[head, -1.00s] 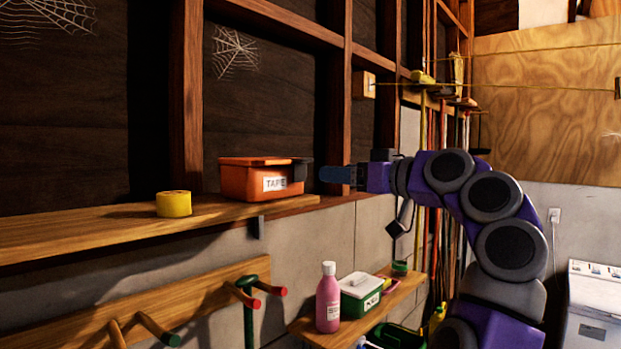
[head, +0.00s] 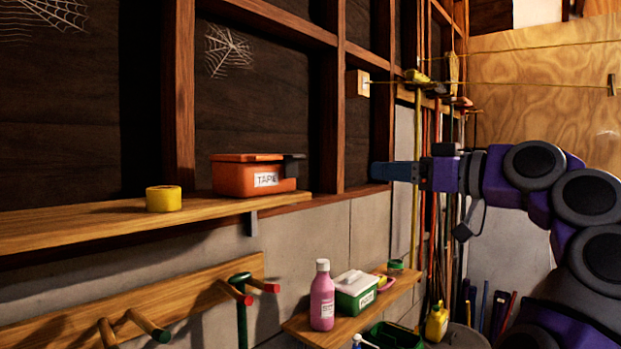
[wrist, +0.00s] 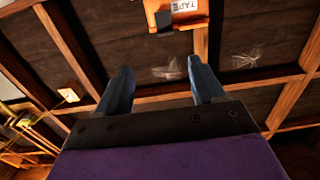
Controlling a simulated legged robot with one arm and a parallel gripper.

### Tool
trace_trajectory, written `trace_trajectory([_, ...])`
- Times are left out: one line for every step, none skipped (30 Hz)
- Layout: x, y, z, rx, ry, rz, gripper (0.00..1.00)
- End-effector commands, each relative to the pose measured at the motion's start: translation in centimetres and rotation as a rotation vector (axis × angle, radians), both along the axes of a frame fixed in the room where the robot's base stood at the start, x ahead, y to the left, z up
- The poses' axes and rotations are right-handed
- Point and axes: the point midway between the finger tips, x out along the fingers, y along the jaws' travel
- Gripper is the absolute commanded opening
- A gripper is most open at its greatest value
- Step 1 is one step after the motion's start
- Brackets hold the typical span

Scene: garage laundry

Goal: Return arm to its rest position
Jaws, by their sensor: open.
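My gripper (head: 382,172) is at the middle right of the head view, to the right of the upper shelf and apart from it. In the wrist view my gripper (wrist: 160,75) has its two blue fingers spread wide with nothing between them. The orange box (head: 250,178) with a TAPE label stands on the upper shelf, its lid on. It also shows in the wrist view as an orange box (wrist: 200,20) at the top, beyond the fingertips. My purple and grey arm reaches in from the right edge of the head view.
A yellow tape roll (head: 163,199) sits on the upper shelf (head: 60,228). Below, a lower shelf (head: 305,325) holds a pink bottle (head: 322,297) and a green box (head: 357,293). Tall poles (head: 436,200) stand behind my gripper. A peg rail (head: 200,300) is at lower left.

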Motion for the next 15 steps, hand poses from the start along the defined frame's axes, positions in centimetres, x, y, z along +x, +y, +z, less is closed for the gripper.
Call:
trace_trajectory([0.0, 0.0, 0.0, 0.004, 0.008, 0.003, 0.68])
trace_trajectory([0.1, 0.0, -0.1, 0.007, 0.017, 0.006, 0.68])
trace_trajectory([0.2, 0.2, -0.3, 0.014, 0.035, 0.014, 0.68])
trace_trajectory([0.3, 0.5, -0.4, 0.018, 0.052, 0.022, 0.68])
trace_trajectory([0.5, 0.9, -0.7, 0.023, 0.073, 0.031, 0.68])
trace_trajectory([0.6, 1.3, -1.0, 0.031, 0.105, 0.045, 0.68])
trace_trajectory([0.6, 1.6, -1.1, 0.036, 0.129, 0.055, 0.68])
trace_trajectory([0.7, 2.0, -1.4, 0.041, 0.157, 0.066, 0.68])
trace_trajectory([0.7, 2.5, -1.8, 0.047, 0.195, 0.078, 0.68])
trace_trajectory([0.6, 3.0, -2.1, 0.049, 0.223, 0.087, 0.68])
trace_trajectory([0.7, 3.6, -2.5, 0.049, 0.253, 0.097, 0.68])
trace_trajectory([0.5, 4.2, -3.0, 0.049, 0.289, 0.106, 0.68])
trace_trajectory([0.4, 4.6, -3.4, 0.048, 0.317, 0.114, 0.68])
trace_trajectory([0.2, 5.0, -3.8, 0.044, 0.343, 0.119, 0.68])
trace_trajectory([-0.1, 5.7, -4.6, 0.036, 0.383, 0.130, 0.68])
